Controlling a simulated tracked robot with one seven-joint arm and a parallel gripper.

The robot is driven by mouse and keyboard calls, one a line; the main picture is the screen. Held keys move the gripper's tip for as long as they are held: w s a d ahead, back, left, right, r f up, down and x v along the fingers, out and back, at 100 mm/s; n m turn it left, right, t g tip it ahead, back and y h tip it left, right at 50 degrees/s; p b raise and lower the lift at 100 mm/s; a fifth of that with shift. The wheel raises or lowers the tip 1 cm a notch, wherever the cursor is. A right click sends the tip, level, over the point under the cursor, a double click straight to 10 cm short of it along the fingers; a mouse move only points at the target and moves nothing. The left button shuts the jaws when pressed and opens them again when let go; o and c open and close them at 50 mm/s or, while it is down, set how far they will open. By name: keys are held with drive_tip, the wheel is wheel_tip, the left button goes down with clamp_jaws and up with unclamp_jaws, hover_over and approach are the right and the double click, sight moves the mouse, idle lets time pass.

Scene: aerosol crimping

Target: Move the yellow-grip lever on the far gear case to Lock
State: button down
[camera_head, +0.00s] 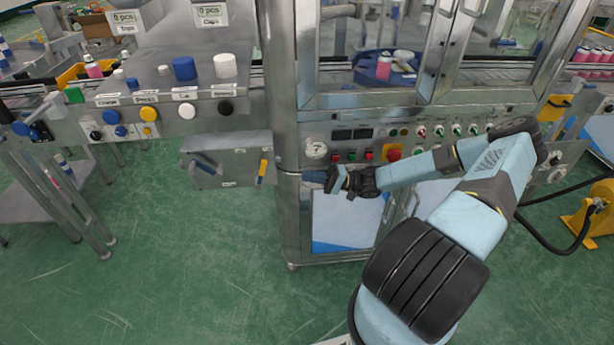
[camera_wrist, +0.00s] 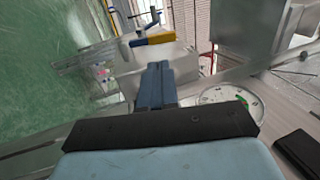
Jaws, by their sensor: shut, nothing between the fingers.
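The yellow-grip lever (camera_head: 262,172) is at the right end of the front of a grey gear case (camera_head: 230,179). Its grip hangs nearly straight down in the head view. In the wrist view the yellow grip (camera_wrist: 155,40) lies across the top of the picture, beyond my fingertips. My gripper (camera_head: 308,176) is to the right of the lever in the head view, apart from it, pointing left. In the wrist view its blue fingers (camera_wrist: 156,66) are together, with nothing between them. The small labels on the case are too small to read.
A blue-handled lever (camera_head: 205,166) is on the same case, to the left. The machine's button panel (camera_head: 345,143), with a round white gauge (camera_head: 316,150), is above and behind my gripper. A sloped console (camera_head: 135,95) with coloured knobs stands over the case. Green floor below is clear.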

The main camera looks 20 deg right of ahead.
sight(261, 173)
drive_tip(key=x, duration=1.1)
drive_tip(key=shift+a, duration=0.25)
drive_tip(key=shift+a, duration=0.1)
drive_tip(key=shift+w, duration=0.1)
drive_tip(key=shift+r, duration=0.1)
